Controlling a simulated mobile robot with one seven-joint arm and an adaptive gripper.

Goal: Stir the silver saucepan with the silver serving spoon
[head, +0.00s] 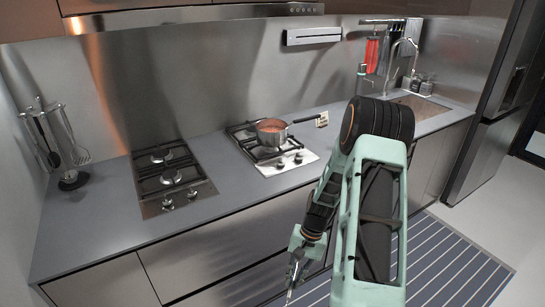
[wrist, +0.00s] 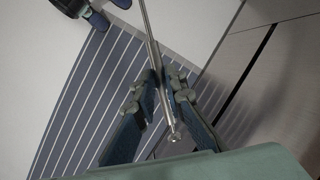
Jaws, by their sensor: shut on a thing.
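The silver saucepan (head: 271,138) sits on the right-hand hob in the head view. It holds an orange-red content, and its dark handle points right. My gripper (head: 294,272) hangs low in front of the counter, well away from the pan. In the wrist view my gripper (wrist: 160,80) is shut on a thin silver rod, the handle of the silver serving spoon (wrist: 149,30). The handle's end lies between the fingers, and the rod runs out past the top edge. The spoon's bowl is out of that view. The saucepan is not in the wrist view.
A second hob (head: 172,180) stands empty to the left. A utensil stand (head: 70,180) is at the far left of the counter. A faucet and sink (head: 415,106) are at the right. The striped runner (head: 450,265) lies on the floor. Counter between the hobs is clear.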

